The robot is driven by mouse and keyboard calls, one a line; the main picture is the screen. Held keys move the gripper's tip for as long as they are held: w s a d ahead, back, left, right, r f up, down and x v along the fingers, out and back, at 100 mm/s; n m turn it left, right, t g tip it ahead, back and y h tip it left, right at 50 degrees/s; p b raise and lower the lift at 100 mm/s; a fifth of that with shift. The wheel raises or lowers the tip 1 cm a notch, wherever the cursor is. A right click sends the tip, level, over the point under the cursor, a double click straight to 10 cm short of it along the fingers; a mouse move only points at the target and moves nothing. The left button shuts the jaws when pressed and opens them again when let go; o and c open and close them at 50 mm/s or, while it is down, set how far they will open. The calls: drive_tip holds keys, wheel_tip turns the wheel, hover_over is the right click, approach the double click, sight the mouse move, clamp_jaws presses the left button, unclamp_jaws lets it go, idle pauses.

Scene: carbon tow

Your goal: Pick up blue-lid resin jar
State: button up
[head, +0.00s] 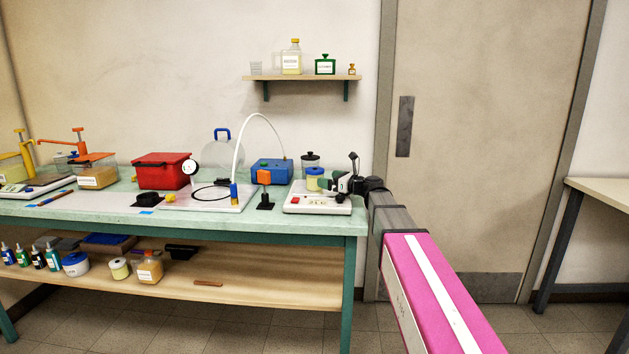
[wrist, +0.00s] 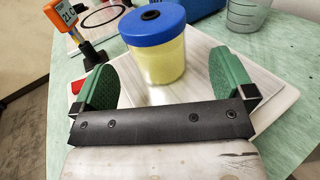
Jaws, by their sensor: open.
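The blue-lid resin jar (wrist: 155,50) stands upright in the wrist view, with a blue lid and pale yellow contents. It also shows in the head view (head: 314,181), on the white scale (head: 318,204) at the right end of the bench. My gripper (wrist: 168,85) is open, with its green fingers spread left and right. The jar is just beyond the fingertips, roughly centred between them, and no finger visibly touches it. In the head view my gripper (head: 331,183) is close beside the jar on its right.
An orange-headed meter (head: 264,180) stands left of the scale. A clear measuring cup (wrist: 249,14) is near the jar's right rear. A white board with a hose lies farther left.

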sight(317, 176)
drive_tip(key=shift+s+x, duration=0.1)
drive_tip(key=shift+x, duration=1.4)
drive_tip(key=shift+s+x, duration=0.15)
drive_tip(key=shift+x, duration=1.3)
drive_tip(key=shift+a+r, duration=0.1)
drive_tip(key=shift+r, duration=0.05)
drive_tip(key=c, duration=1)
